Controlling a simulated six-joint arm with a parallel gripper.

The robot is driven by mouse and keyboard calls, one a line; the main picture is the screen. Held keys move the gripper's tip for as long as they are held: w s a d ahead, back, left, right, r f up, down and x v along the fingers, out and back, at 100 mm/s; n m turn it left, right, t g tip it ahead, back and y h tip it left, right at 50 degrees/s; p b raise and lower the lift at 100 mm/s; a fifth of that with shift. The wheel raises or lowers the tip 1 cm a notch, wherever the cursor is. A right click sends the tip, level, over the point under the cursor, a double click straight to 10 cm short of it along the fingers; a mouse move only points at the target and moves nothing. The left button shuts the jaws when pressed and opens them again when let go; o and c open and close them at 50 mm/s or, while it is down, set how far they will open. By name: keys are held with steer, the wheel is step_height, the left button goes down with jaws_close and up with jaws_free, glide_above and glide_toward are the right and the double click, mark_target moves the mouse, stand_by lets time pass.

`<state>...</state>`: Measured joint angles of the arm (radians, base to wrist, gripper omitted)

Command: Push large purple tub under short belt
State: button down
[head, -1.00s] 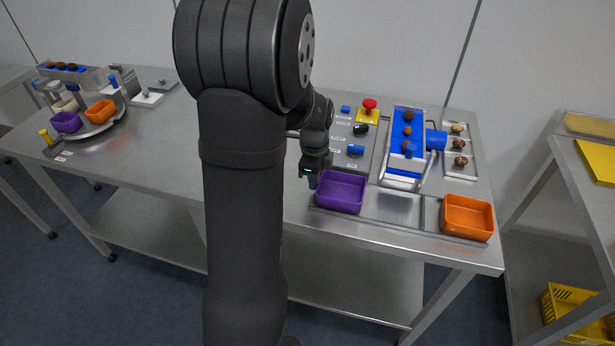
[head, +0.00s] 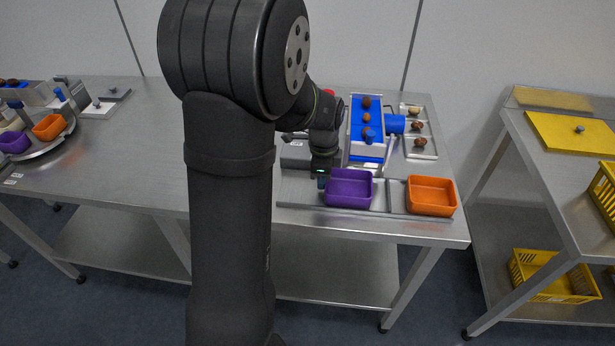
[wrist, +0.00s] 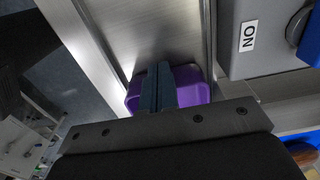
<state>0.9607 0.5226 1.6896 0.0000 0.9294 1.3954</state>
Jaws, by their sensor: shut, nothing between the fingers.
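The large purple tub (head: 349,188) stands upright in a shallow metal track (head: 298,195) along the table's front edge. The short blue belt (head: 355,140) slopes down behind it, and its lower end points at the tub's right half. I cannot tell whether the tub is fully under that end. My gripper (head: 322,181) is shut and empty at the tub's left side, low over the track. In the wrist view my shut fingers (wrist: 157,86) overlap the purple tub (wrist: 192,88) and hide part of it; contact is likely but not certain.
An orange tub (head: 431,196) stands in the track's right end, beyond a divider, with a short gap to the purple tub. A grey control box (head: 294,156) is behind my gripper. A tray of dates (head: 419,141) lies right of the belt. A smaller purple tub (head: 14,142) is far left.

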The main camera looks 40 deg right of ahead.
stand_by(0.3)
steer(key=w+a, duration=0.2)
steer(key=a, duration=0.1)
steer(key=shift+w, duration=0.4)
step_height(320, 180, up, 10)
step_height(320, 180, down, 10)
steer(key=shift+w+a+r, duration=0.1)
steer(key=shift+w+r, duration=0.05)
steer(key=shift+s+d, duration=0.9)
steer(key=shift+d, duration=0.05)
steer(key=shift+s+d, duration=0.5)
steer(key=shift+d, duration=0.05)
